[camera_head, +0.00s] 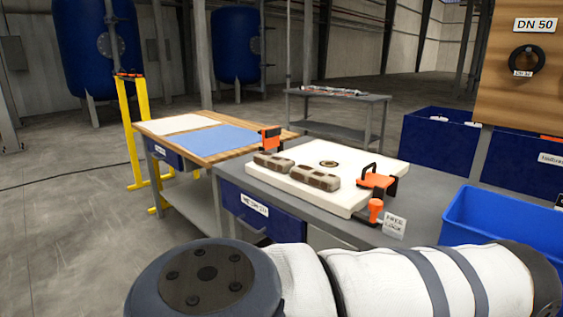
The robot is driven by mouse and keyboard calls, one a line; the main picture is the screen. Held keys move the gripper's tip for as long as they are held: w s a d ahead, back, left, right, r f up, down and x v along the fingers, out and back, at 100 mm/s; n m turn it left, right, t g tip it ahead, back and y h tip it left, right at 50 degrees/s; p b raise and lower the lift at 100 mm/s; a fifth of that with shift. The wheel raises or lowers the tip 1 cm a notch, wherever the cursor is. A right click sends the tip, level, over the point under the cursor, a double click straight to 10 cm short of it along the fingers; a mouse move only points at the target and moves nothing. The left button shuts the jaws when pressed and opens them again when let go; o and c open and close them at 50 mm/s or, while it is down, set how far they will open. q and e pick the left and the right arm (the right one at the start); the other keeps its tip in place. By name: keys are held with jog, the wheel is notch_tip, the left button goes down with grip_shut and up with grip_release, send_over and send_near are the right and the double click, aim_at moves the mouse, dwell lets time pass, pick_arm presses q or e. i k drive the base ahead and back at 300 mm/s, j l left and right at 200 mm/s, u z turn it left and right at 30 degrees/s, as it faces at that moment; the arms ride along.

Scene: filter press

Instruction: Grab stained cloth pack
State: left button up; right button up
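Two brown-and-grey, stained-looking packs, which may be the stained cloth, lie side by side on a thick white plate (345,199) on the grey bench. Neither gripper is in view. One of my arms, white with grey bands, crosses the bottom of the picture in front of the bench.
Orange clamps (376,181) stand at the plate's right edge and another orange clamp (270,138) behind it. A blue bin (500,225) is at right. A wooden bench with a blue sheet (217,139) stands left. A yellow post frame (131,135) stands beyond it. Floor at left is clear.

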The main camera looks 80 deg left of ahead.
aim_at(280, 164)
jog(key=j+u, duration=0.1)
jog(key=u, duration=2.55)
jog(key=i+j+z, duration=0.45)
jog(key=j, duration=0.2)
jog(key=i+j+z, duration=0.15)
jog(key=j+z, duration=0.35)
jog(key=j, duration=0.2)
jog(key=i+j+z, duration=0.1)
jog(key=j+z, duration=0.35)
jog(key=j, duration=0.35)
jog(key=j+z, duration=0.5)
jog(key=j, duration=0.3)
